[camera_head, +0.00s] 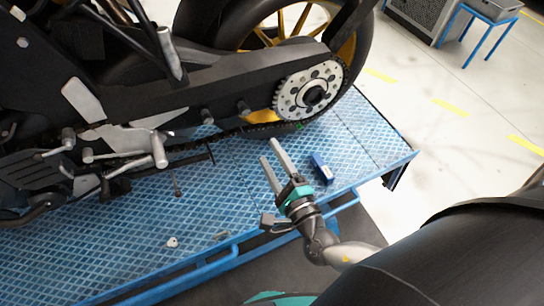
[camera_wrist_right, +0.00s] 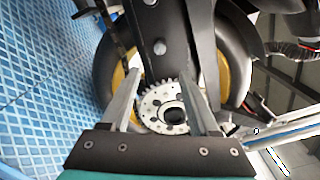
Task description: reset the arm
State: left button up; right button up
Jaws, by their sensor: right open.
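My right gripper (camera_head: 273,164) is over the blue platform, below and left of the motorcycle's rear sprocket in the head view. Its two long grey fingers are apart with nothing between them. In the right wrist view my right gripper (camera_wrist_right: 163,103) shows both fingers spread, with the silver toothed sprocket (camera_wrist_right: 165,108) behind the gap. I cannot tell the distance to the sprocket. My left gripper is not in view.
The motorcycle's swingarm (camera_head: 190,92), sprocket (camera_head: 309,90) and rear wheel (camera_head: 362,50) stand over the blue platform (camera_head: 352,127). A small blue box (camera_head: 322,168) lies right of my fingers.

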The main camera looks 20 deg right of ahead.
dwell(0.4)
jog(key=s+d+m+g+h, duration=0.2)
jog(key=d+m+g+h, duration=0.25)
jog(key=m, duration=0.95)
jog(key=s+d+m+g+h, duration=0.25)
jog(key=d+m+h, duration=0.2)
jog(key=m, duration=1.05)
jog(key=s+a+f+m+g+y, duration=0.3)
jog(key=s+a+m+g+y, duration=0.6)
jog(key=m, duration=0.9)
jog(key=s+d+f+b, duration=0.2)
jog(key=f+b, duration=0.8)
jog(key=f, duration=2.1)
jog(key=s+d+f+b, duration=0.1)
jog(key=s+f+b, duration=0.3)
jog(key=s+f, duration=0.4)
jog(key=s+f+g+b, duration=0.1)
jog(key=s+f+b, duration=0.4)
jog(key=f, duration=0.9)
jog(key=s, duration=0.3)
jog(key=shift+s+d+f+h, duration=0.2)
jog(key=shift+s+d+h, duration=0.1)
jog(key=shift+d, duration=0.1)
